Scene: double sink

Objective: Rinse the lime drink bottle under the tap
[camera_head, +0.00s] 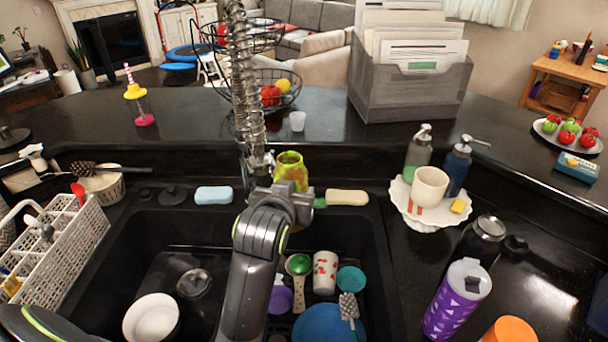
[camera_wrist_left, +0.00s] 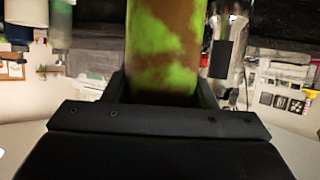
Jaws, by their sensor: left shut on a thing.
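The lime drink bottle (camera_head: 291,168) is lime green with brown patches. It stands roughly upright at the back of the sink, just right of the tap (camera_head: 247,90), a tall spring-coiled faucet. My left gripper (camera_head: 290,196) is shut on the bottle's lower part. The left wrist view shows the bottle (camera_wrist_left: 165,45) between the fingers of my left gripper (camera_wrist_left: 162,88); its top is cut off there. The tap's outlet is hard to make out in the head view, and I cannot tell whether water runs. My right gripper is not in view.
The double sink holds a white bowl (camera_head: 151,318), a blue plate (camera_head: 325,326), a patterned cup (camera_head: 325,272) and a teal cup (camera_head: 351,279). A blue sponge (camera_head: 213,195) and a tan sponge (camera_head: 347,197) lie on the back ledge. A utensil basket (camera_head: 62,240) stands left; soap pumps (camera_head: 418,150) stand right.

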